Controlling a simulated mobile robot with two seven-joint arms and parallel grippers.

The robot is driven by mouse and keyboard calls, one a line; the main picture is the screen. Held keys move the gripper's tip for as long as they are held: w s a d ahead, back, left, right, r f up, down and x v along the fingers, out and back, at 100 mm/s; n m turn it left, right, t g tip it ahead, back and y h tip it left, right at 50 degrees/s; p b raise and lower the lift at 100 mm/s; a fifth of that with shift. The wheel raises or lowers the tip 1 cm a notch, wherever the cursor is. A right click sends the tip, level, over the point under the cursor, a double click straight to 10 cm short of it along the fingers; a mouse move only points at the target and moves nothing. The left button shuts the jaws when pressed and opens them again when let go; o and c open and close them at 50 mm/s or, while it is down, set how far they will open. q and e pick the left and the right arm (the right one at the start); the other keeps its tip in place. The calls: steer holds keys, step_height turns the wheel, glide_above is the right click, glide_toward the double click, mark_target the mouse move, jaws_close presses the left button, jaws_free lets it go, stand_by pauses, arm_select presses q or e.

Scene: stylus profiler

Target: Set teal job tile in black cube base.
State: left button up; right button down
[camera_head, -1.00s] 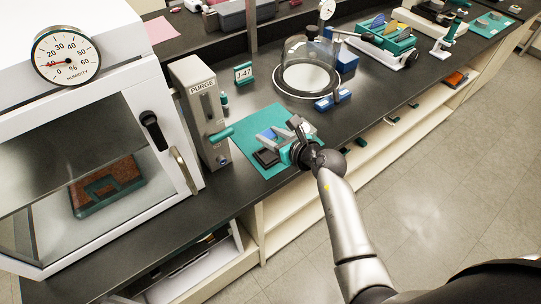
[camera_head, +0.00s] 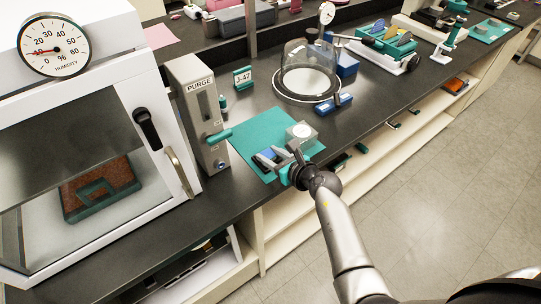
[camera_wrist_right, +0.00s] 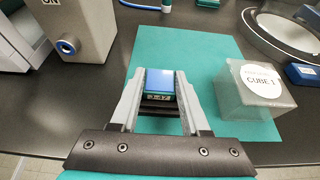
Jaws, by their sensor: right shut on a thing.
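My right gripper (camera_head: 277,158) is shut on the job tile (camera_wrist_right: 160,83), which shows a blue upper face and a teal front edge with a J-47 label. The tile also shows in the head view (camera_head: 267,153). The black cube base (camera_wrist_right: 160,107) is seen between the fingers, just below the tile in the wrist view. I cannot tell whether the tile touches or sits in it. The clear cube cover (camera_head: 301,133), labelled CUBE 1, stands on the teal mat (camera_head: 262,130) to the right. My left gripper is not in view.
The purge panel (camera_head: 200,105) and white humidity cabinet (camera_head: 90,125) stand to the left. A teal J-47 sign (camera_head: 243,77) stands behind the mat. A glass dome (camera_head: 307,70) and a blue block (camera_head: 333,103) are farther right. The mat's far part is clear.

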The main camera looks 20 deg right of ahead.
steer(key=shift+s+f, duration=0.25)
steer(key=shift+f, duration=0.2)
steer(key=shift+s+f, duration=0.2)
steer(key=shift+f, duration=0.25)
steer(key=c, duration=0.6)
jaws_free()
steer(key=shift+o, duration=1.1)
steer(key=shift+r, duration=0.25)
steer(key=shift+s+d+r+p, duration=0.4)
steer(key=shift+s+r+p, duration=0.25)
steer(key=shift+s+r, duration=0.15)
steer(key=p+v, duration=0.1)
steer(key=v, duration=0.8)
steer(key=shift+r+p, duration=0.3)
steer(key=shift+r, duration=0.15)
steer(key=shift+d, duration=0.1)
